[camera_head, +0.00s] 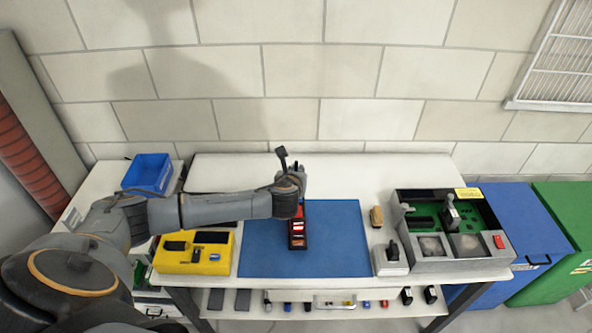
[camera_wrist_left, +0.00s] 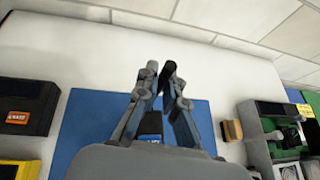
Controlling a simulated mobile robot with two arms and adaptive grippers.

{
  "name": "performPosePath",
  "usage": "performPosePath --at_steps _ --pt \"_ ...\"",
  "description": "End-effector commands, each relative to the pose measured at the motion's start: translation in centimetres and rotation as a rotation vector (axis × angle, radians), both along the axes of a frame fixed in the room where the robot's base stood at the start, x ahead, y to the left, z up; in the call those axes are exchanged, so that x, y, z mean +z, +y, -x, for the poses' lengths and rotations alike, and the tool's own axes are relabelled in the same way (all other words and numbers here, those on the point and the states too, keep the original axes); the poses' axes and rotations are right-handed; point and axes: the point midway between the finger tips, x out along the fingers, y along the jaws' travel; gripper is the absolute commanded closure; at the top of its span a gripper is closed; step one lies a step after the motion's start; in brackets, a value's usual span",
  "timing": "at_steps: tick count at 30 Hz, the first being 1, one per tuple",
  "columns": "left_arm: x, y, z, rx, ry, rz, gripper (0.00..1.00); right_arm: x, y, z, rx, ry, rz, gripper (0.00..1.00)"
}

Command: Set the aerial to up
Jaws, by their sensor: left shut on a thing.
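A dark handheld device with red and white markings (camera_head: 297,232) lies on the blue mat (camera_head: 345,240), below my left gripper (camera_head: 299,178) in the head view. My left arm reaches in from the left, and its wrist covers the device's far end. In the left wrist view the gripper (camera_wrist_left: 160,78) has its fingers close together, with a dark slim piece (camera_wrist_left: 170,72) at the tips that looks like the aerial. The device body (camera_wrist_left: 151,128) shows partly between the fingers. The aerial's angle is hard to make out. My right gripper is not in view.
A yellow case (camera_head: 215,262) stands left of the mat and a blue bin (camera_head: 148,173) behind it. On the right are a small tan block (camera_head: 376,216), a pale switch box (camera_head: 388,262) and a grey tray with green panels (camera_head: 450,264). The table behind the mat is clear.

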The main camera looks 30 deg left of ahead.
Motion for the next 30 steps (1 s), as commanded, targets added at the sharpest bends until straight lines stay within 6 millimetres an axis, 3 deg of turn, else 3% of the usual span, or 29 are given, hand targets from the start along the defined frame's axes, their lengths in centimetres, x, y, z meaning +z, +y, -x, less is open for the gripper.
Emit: performPosePath --at_steps 9,10,13,23,30 --pt "-0.3 -0.1 0.1 -0.002 0.005 0.001 1.0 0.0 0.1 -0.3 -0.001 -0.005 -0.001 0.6" --pt "-0.3 -0.1 0.1 -0.002 0.005 0.001 0.86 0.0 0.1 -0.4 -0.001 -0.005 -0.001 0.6" --pt "-0.2 -0.1 0.1 -0.001 0.004 0.0 0.67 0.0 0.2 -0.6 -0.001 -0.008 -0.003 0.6" --pt "0.0 -0.1 0.2 0.0 0.002 0.0 0.67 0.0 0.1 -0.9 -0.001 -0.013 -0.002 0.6" --pt "1.2 -1.0 2.4 -0.003 0.002 0.0 0.67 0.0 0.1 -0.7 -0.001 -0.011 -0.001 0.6"
